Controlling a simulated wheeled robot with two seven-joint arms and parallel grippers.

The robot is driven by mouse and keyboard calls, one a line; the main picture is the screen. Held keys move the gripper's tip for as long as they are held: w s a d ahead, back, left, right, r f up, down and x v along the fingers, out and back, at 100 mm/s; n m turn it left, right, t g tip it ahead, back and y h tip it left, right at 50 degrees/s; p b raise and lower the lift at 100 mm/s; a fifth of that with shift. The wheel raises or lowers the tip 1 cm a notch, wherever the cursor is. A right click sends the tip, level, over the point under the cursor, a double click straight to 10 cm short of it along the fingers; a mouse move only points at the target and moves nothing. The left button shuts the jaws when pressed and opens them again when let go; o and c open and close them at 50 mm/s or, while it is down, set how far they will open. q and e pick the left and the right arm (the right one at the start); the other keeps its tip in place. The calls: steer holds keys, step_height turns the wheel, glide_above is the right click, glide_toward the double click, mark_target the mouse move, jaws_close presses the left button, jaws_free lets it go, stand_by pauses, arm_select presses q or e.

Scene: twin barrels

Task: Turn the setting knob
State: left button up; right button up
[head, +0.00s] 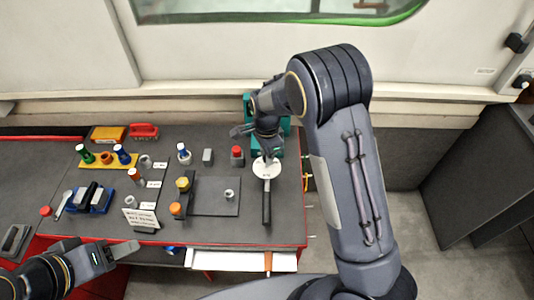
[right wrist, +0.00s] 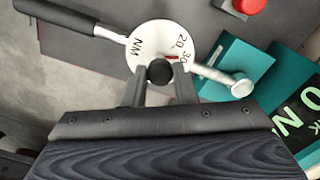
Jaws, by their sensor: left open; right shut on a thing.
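The setting knob (right wrist: 160,72) is a small black round knob at the centre of a white dial (right wrist: 150,38) marked NM, 20 and 30, with a red pointer mark near the 30. The dial belongs to a wrench whose black handle (head: 266,205) points toward me in the head view; its white dial (head: 265,168) lies under my right gripper. My right gripper (right wrist: 159,80) is shut on the knob, one finger on each side. In the head view its fingertips partly hide the knob. My left gripper (head: 122,252) is open and empty at the table's front left, far from the wrench.
A teal block (right wrist: 240,75) with a dark display stands beside the wrench head. A red button (head: 237,151) stands left of the dial. Several fittings, a blue rack (head: 84,205) and a white sign (head: 142,219) occupy the left of the table (head: 215,228).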

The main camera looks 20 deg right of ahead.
steer(key=o, duration=1)
steer(key=shift+r, duration=0.1)
step_height(320, 180, up, 7)
steer(key=shift+f+b, duration=0.1)
steer(key=shift+b, duration=0.3)
steer(key=shift+r, duration=0.45)
